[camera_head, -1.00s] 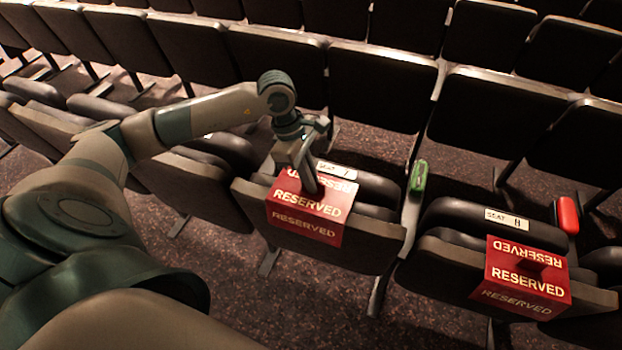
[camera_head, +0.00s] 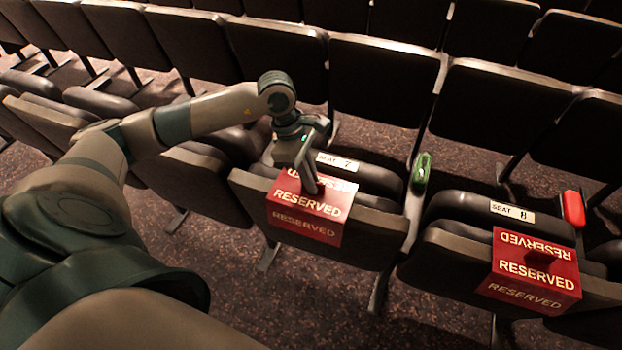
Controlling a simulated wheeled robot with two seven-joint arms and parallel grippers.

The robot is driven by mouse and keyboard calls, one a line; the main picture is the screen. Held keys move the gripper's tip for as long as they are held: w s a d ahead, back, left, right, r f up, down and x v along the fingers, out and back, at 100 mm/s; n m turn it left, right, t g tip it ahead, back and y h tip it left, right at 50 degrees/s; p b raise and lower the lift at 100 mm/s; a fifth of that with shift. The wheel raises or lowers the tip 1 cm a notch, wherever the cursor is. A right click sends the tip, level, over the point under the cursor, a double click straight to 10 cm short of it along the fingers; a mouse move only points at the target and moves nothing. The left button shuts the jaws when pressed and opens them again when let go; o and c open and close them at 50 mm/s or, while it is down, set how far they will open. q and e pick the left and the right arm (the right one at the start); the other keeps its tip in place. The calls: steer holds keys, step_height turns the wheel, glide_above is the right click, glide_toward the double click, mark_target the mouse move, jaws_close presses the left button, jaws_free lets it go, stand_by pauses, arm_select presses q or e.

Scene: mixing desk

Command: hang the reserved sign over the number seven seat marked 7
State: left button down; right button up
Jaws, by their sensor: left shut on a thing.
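A red sign with RESERVED lettering (camera_head: 312,212) is at the seat (camera_head: 368,242) whose label (camera_head: 337,162) reads SEAT 7. Its front part hangs down before the seat's front edge and its top part lies over the folded seat. My left gripper (camera_head: 308,186) is shut on the sign at its upper left, reaching down from above. The gripper hides part of the sign's top. Whether the sign's weight rests on the seat I cannot tell. My right gripper is not in view.
A second red RESERVED sign (camera_head: 533,268) hangs over the seat labelled SEAT 8 (camera_head: 512,211). A green object (camera_head: 420,172) sits on the armrest between seats 7 and 8, and a red object (camera_head: 573,208) on the armrest at right. Rows of dark seatbacks stand behind.

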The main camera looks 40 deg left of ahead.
arm_select(q)
steer(key=c, duration=1.8)
jaws_free()
steer(key=shift+c, duration=0.2)
steer(key=shift+r, duration=0.1)
